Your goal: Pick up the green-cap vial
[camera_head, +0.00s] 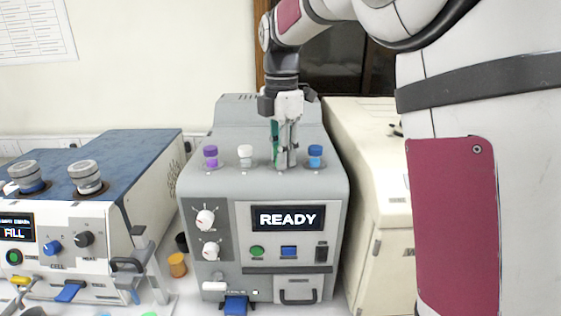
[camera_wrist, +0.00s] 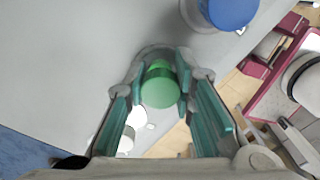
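The green-cap vial's green cap (camera_wrist: 159,88) shows in the wrist view between my two finger pads, which lie close against both its sides. The vial body is hidden below the cap. In the head view my gripper (camera_head: 285,157) points straight down at the top of the grey machine, in the row of capped vials. Its fingers hide the green cap there. It also shows in the wrist view (camera_wrist: 160,80), narrowed around the cap. The vial looks low at the machine top; I cannot tell whether it is clear of its slot.
The grey READY machine (camera_head: 225,255) also holds purple-cap (camera_head: 210,152), white-cap (camera_head: 245,153) and blue-cap (camera_head: 315,152) vials. The blue-cap vial stands close on the gripper's right. A blue-topped machine (camera_head: 150,165) stands left and a cream cabinet (camera_head: 365,170) right. Above the vials is free room.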

